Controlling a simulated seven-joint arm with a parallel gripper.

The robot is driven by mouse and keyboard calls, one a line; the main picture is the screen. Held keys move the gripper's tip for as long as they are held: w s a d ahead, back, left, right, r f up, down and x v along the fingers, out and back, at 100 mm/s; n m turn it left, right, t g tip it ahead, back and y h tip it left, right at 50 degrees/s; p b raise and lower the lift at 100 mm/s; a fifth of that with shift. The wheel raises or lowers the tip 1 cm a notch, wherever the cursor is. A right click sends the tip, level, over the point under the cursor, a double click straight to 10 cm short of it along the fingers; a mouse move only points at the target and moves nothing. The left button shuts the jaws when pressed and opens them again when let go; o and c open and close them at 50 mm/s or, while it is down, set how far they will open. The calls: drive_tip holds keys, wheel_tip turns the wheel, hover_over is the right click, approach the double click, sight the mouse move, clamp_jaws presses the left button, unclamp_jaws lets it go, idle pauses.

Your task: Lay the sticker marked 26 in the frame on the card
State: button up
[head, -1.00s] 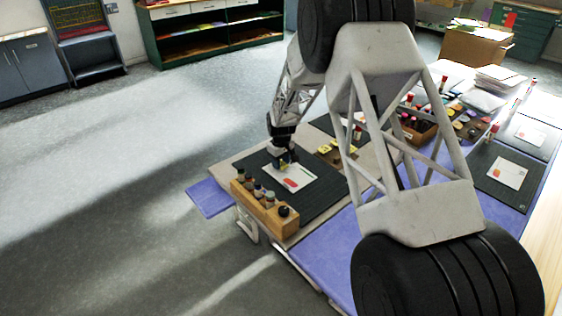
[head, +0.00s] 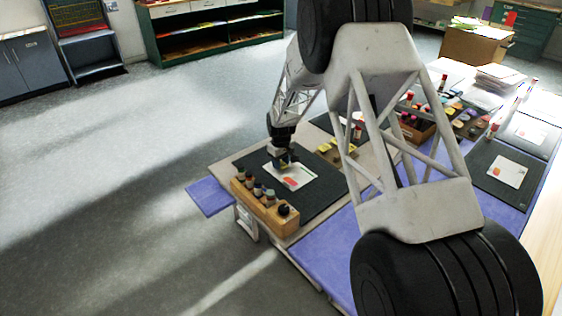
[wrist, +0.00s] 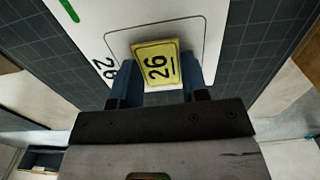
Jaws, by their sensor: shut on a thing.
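The yellow sticker marked 26 (wrist: 158,62) is between the two blue fingers of my gripper (wrist: 157,75), which is shut on it. In the wrist view the sticker shows over the outlined frame (wrist: 207,42) on the white card. I cannot tell whether the sticker touches the card. In the head view my gripper (head: 284,163) is over the far left part of the card (head: 304,174), which bears a red patch and lies on a dark mat (head: 318,194).
A wooden rack (head: 263,207) with several bottles stands at the near left edge of the mat. A tray of yellow pieces (head: 331,153) lies behind the mat. A second card (head: 508,171) lies on another dark mat at right. My arm hides the middle of the table.

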idle(0.8)
drive_tip(key=o, duration=0.8)
drive_tip(key=shift+r, duration=0.15)
drive_tip(key=shift+r, duration=3.35)
